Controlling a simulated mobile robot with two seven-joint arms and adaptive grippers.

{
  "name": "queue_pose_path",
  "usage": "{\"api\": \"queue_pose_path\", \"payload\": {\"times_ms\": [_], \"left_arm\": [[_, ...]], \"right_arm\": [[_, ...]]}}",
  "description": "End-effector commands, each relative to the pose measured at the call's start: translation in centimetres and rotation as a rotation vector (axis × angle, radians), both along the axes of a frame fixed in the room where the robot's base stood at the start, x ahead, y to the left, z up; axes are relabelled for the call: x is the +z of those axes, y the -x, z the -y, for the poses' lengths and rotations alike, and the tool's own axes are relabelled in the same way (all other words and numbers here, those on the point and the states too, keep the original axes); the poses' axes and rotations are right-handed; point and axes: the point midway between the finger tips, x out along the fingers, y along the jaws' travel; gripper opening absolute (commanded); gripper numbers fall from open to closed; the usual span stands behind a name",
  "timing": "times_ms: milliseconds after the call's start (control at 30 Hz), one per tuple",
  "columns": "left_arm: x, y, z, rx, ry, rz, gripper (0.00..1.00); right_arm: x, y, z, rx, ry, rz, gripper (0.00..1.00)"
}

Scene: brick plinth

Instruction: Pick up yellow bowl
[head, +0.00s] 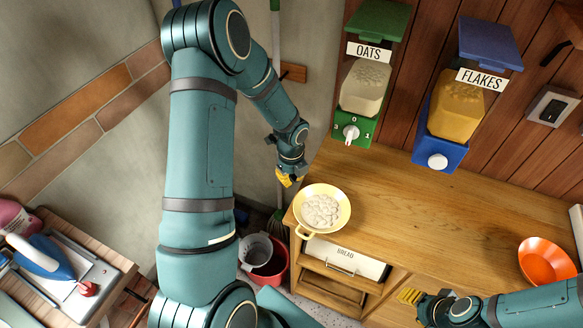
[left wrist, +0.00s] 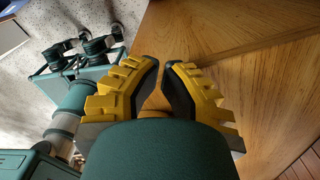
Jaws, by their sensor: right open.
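The yellow bowl (head: 344,208) stands upright at the left end of the wooden counter and holds several whitish lumps. It has a small looped handle at its front left. My left gripper (head: 287,181) hangs just left of and behind the bowl, apart from it. In the left wrist view its yellow fingers (left wrist: 161,73) lean close together at the tips with a narrow gap, and nothing is clearly held. I cannot make out the bowl in that view. My right gripper (head: 410,296) is open and empty at the counter's front edge.
An orange bowl (head: 547,262) sits at the right of the counter (head: 430,218). An oats dispenser (head: 365,88) and a flakes dispenser (head: 455,105) hang at the back wall. A bread drawer (head: 345,258) lies below the yellow bowl. The counter's middle is clear.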

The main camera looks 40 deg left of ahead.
Motion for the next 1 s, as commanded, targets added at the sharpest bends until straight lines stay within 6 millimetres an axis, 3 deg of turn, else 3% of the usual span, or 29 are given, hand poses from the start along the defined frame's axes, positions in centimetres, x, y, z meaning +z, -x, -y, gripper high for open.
{"api": "queue_pose_path", "payload": {"times_ms": [33,300,800,1000], "left_arm": [[-1.1,0.1,0.1,-0.001,0.0,-0.004,0.0],[-0.6,1.0,3.3,-0.002,-0.001,0.0,0.0],[-0.6,1.2,3.9,0.0,-0.001,0.001,0.0],[-0.7,1.8,5.9,-0.002,0.0,0.001,0.0]], "right_arm": [[-0.2,0.0,0.0,0.0,0.0,0.0,0.47],[-0.2,0.0,0.0,0.0,0.001,0.0,0.47],[-0.3,0.0,0.0,0.0,0.0,0.0,0.47],[-1.1,0.0,-0.1,0.001,0.002,0.0,0.47]]}}
